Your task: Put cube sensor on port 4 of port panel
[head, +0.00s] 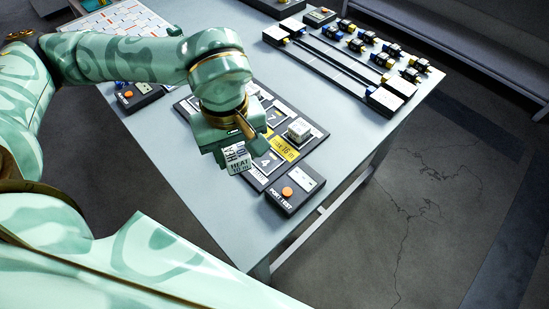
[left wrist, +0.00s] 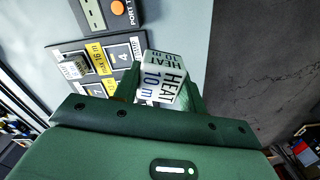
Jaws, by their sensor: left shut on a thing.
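The cube sensor (head: 237,160) is white with dark "HEAT 10 m" lettering. My left gripper (head: 228,150) is shut on it, and in the left wrist view the cube (left wrist: 162,78) sits between the green fingers. The dark port panel (head: 313,140) lies on the table under and beside my gripper. Port 4 (head: 264,162) shows just right of the held cube in the head view; in the left wrist view port 4 (left wrist: 122,54) looks bare, left of the cube. Whether the cube touches the panel cannot be told. My right gripper is not in view.
Another white cube (head: 299,129) sits on the panel beside a yellow "max 16 m" label. A port test box (head: 291,190) with an orange button stands at the panel's near end. Rails (head: 335,62) and several small connectors are at the back right. The table's right edge is close.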

